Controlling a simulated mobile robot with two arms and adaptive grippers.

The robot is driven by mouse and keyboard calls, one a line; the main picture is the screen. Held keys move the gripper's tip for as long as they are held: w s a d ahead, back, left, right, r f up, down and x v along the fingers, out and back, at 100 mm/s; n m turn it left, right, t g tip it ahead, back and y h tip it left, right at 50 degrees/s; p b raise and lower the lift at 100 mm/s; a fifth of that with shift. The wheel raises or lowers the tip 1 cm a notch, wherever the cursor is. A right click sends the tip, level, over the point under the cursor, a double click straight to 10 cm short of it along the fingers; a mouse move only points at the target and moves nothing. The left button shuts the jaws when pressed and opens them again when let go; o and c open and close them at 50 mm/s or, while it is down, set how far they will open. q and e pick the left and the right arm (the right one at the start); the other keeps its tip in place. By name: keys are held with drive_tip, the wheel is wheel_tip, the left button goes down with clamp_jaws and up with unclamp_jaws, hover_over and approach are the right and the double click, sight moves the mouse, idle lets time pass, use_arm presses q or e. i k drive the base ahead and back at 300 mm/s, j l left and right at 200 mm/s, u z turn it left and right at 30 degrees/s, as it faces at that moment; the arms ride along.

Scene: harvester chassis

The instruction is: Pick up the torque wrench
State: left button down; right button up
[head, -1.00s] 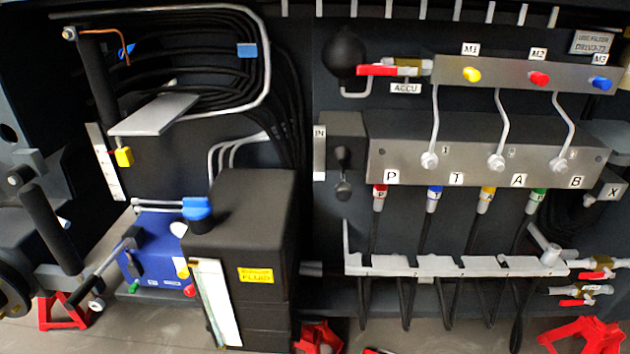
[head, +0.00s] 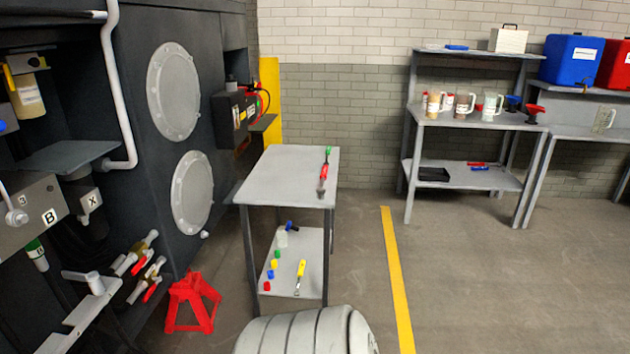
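A long slim tool with a red and dark body and a green end, which looks like the torque wrench (head: 323,174), lies on top of a small grey table (head: 275,178) near its right edge. Its green end is toward the back and its dark end toward the front. Nothing covers it. Neither of my grippers is in the head view.
The table's lower shelf (head: 313,250) holds small coloured parts and a yellow-handled tool (head: 300,270). A red jack stand (head: 192,300) stands on the floor left of it. A grey ribbed rounded object (head: 305,335) fills the bottom middle. Open floor lies right of the yellow line (head: 395,275).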

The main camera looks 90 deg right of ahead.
sight(320, 190)
drive_tip(key=z, duration=2.85)
drive_tip(key=i+l+z, duration=0.15)
drive_tip(key=i+l, duration=0.05)
drive_tip(key=i, duration=0.1)
